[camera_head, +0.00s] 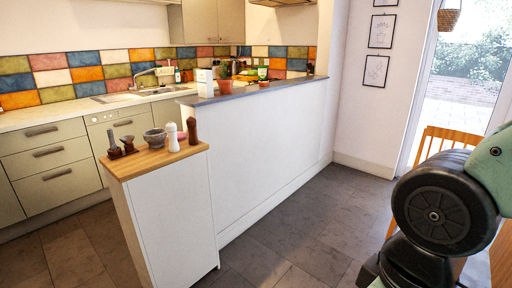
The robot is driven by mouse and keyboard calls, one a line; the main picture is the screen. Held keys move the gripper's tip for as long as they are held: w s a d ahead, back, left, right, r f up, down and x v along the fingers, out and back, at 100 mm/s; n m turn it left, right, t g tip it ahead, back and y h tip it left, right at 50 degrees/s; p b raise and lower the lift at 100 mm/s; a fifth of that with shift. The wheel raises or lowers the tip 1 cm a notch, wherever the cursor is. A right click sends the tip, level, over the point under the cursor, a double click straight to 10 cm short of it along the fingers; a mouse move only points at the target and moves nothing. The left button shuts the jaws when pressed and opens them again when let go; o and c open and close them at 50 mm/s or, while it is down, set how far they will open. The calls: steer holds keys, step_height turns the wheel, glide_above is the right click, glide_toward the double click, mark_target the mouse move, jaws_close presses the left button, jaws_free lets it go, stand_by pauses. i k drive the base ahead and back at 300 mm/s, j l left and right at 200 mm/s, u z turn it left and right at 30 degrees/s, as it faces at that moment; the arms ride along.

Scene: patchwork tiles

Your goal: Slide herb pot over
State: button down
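Which of the two is the herb pot is not clear from this view. Part of my own arm shows at the right edge. My gripper is out of view, well away from both pots as far as I can see.
A white box (205,82) and several small items crowd the ledge. A wood-topped cabinet (148,162) in front holds a grey mortar (155,139), a white mill (172,138) and a brown mill (192,131). A wooden chair (449,138) stands right. The tiled floor between is clear.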

mark_target(225, 84)
steer(key=i+u, duration=0.2)
steer(key=i, duration=0.25)
steer(key=i+l+u, duration=0.2)
steer(key=i, duration=0.25)
steer(key=i+l+u, duration=0.2)
steer(key=i, duration=0.2)
